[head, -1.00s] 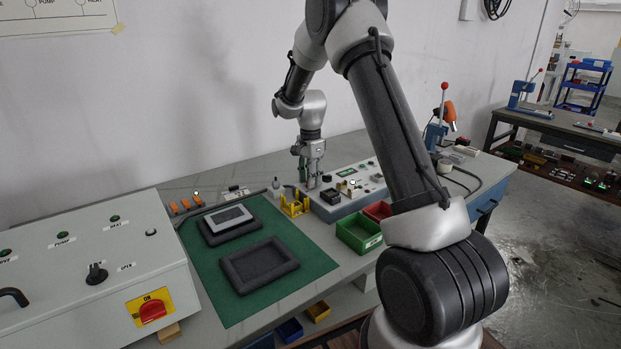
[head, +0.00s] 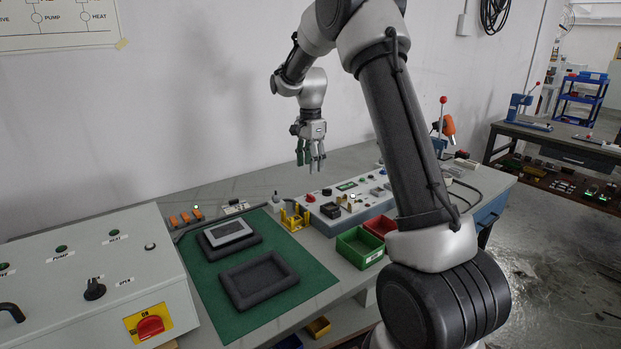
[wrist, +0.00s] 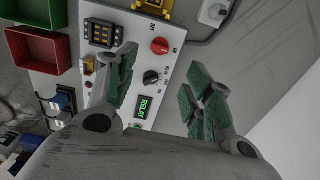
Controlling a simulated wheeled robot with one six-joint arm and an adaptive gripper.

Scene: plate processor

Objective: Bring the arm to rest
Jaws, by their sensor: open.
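My gripper (head: 312,165) hangs in the air above the back of the bench, fingers pointing down, near the grey control panel box (head: 345,203). It is open, with nothing between its fingers. In the wrist view my gripper (wrist: 165,95) shows its green-padded fingers spread apart. Below them is the panel with a red knob (wrist: 160,46), a black knob (wrist: 151,78) and a lit RELAY display (wrist: 143,106). My arm is bent, with its elbow high at the top of the head view.
A green mat (head: 300,290) holds a dark empty frame (head: 258,280) and a dark tray with a grey plate (head: 229,230). A yellow holder (head: 293,217), a green bin (head: 358,247) and a red bin (head: 380,226) stand nearby. A large switch box (head: 90,270) fills the left. The wall is close behind.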

